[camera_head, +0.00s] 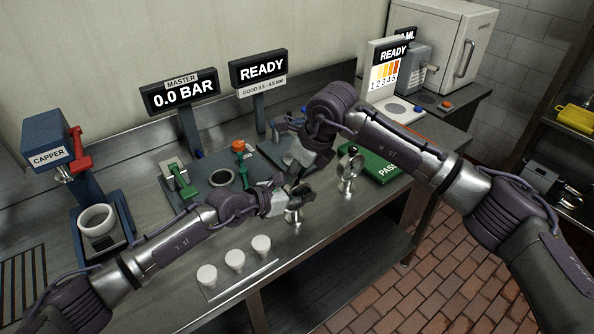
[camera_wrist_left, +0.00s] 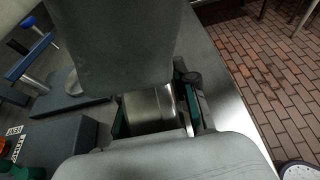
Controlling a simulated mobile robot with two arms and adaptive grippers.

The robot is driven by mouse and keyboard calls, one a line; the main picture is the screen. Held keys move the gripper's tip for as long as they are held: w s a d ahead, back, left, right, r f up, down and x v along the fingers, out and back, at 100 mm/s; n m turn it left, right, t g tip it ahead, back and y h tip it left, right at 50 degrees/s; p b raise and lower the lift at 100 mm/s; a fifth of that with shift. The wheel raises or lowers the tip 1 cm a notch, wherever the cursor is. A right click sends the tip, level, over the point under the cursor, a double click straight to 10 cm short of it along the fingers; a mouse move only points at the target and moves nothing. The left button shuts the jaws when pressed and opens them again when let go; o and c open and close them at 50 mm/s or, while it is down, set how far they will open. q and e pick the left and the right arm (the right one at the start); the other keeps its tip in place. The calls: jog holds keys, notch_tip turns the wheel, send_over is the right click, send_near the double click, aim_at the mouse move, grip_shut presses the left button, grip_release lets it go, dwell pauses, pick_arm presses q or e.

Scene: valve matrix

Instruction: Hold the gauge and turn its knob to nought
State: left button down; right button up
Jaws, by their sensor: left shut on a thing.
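My left gripper (camera_head: 286,199) is low over the front of the bench, shut on a small metal piece that looks like a gauge (camera_head: 293,216). Its face and knob are hidden. In the left wrist view, a metal body (camera_wrist_left: 150,108) shows between the big grey fingers. A similar gauge with a round head on a metal foot (camera_head: 349,168) stands upright to the right, apart from the left gripper. My right arm bends down over the bench behind the left gripper; its gripper (camera_head: 298,158) is partly hidden, and its opening cannot be made out.
Several white round caps (camera_head: 235,259) stand along the front edge. A green PASS mat (camera_head: 376,163) lies to the right. A master display (camera_head: 180,92) reads 0.0 BAR, and another display (camera_head: 259,70) reads READY. A capper (camera_head: 50,145) stands at the left.

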grip_shut()
jog(key=shift+n, duration=0.3)
jog(key=n, duration=0.1)
jog(key=n+g, duration=0.1)
jog(key=shift+w+d+n+y, duration=0.1)
jog(key=shift+w+n+y, duration=0.1)
jog(key=shift+n+y, duration=0.1)
jog(key=n+g, duration=0.2)
jog(key=n, duration=0.3)
jog(key=shift+w, duration=0.15)
jog(key=n+g, duration=0.1)
jog(key=n, duration=0.3)
jog(key=shift+w+n+g, duration=0.15)
jog(key=shift+n+g, duration=0.25)
jog(key=n+g, duration=0.1)
jog(key=n, duration=0.3)
jog(key=shift+w+h, duration=0.1)
jog(key=shift+h, duration=0.3)
